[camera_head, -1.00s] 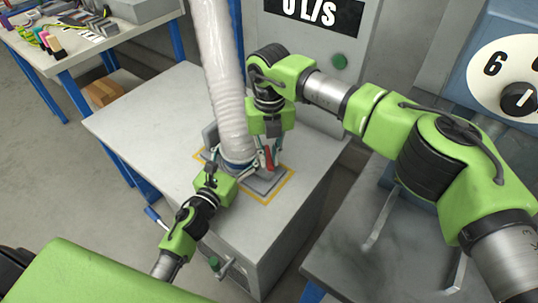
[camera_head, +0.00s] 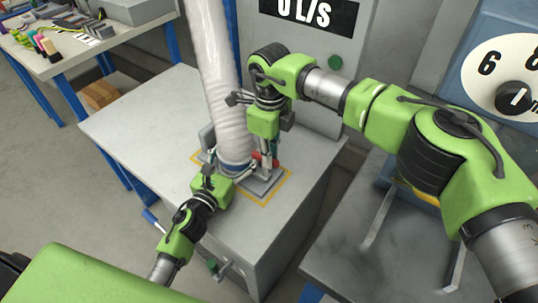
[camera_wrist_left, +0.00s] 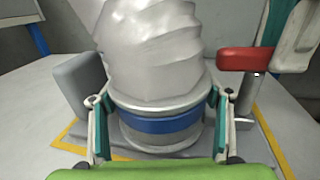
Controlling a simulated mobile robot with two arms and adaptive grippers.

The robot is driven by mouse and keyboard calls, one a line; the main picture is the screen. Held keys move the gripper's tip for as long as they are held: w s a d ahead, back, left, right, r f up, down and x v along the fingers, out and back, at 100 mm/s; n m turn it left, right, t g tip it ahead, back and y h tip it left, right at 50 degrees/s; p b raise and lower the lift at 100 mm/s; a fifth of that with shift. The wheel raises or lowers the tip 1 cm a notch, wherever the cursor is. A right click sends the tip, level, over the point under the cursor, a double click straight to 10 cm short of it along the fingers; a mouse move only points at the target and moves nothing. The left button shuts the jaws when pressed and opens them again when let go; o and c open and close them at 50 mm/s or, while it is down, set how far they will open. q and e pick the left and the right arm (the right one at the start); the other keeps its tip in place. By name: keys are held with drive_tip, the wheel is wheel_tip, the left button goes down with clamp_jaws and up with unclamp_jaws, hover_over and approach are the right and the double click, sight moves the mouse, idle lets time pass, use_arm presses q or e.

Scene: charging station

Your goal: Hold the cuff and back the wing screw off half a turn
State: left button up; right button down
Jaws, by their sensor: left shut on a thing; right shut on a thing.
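The cuff (camera_head: 238,168) is a metal collar with a blue band at the foot of a pale ribbed hose (camera_head: 215,90). It stands upright on a grey plate; in the left wrist view the cuff (camera_wrist_left: 160,125) is large and central. My left gripper (camera_head: 228,172) is shut around it, with one finger on each side in the left wrist view. The red wing screw (camera_wrist_left: 250,60) is on a metal post just right of the cuff. In the head view, the wing screw (camera_head: 275,162) is partly hidden by my right gripper (camera_head: 266,158), which points down and is shut on it.
A yellow outline (camera_head: 268,201) surrounds the plate on the grey cabinet top (camera_head: 130,125). The cabinet top left of the hose is clear. A dial panel (camera_head: 505,80) stands at the right.

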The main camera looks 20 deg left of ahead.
drive_tip(key=n, duration=0.4)
drive_tip(key=shift+w+n, duration=0.3)
drive_tip(key=shift+w+a+n, duration=0.1)
drive_tip(key=shift+w+n, duration=0.05)
drive_tip(key=shift+n, duration=0.75)
drive_tip(key=shift+w+n, duration=0.1)
drive_tip(key=shift+n, duration=0.8)
drive_tip(key=c, duration=2)
unclamp_jaws()
drive_tip(key=shift+c, duration=0.2)
drive_tip(key=shift+r, duration=0.15)
wheel_tip(320, 180, up, 12)
